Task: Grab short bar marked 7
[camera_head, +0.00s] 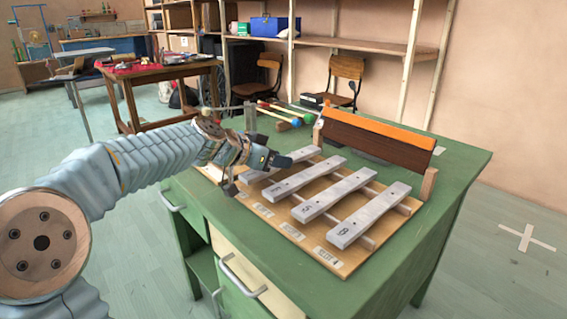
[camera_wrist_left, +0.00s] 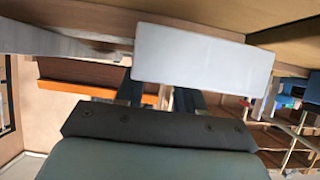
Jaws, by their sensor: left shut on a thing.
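My left gripper (camera_head: 256,166) is at the left end of the row of metal bars on the wooden frame (camera_head: 345,262). In the left wrist view a plain light grey bar (camera_wrist_left: 205,57) lies across my dark fingers, and the gripper is shut on it. No number is readable on its visible face, and in the head view my gripper largely hides it. On the frame lie a bar marked 8 (camera_head: 371,212), a bar marked 5 (camera_head: 335,194) and other bars (camera_head: 306,178) beyond them, with marks too small to read surely. My right gripper is out of view.
A dark brown board with an orange top (camera_head: 378,133) stands behind the bars. Mallets with coloured heads (camera_head: 296,122) lie at the back of the green table (camera_head: 455,160). The table's right side is clear. Chairs and shelves stand behind it.

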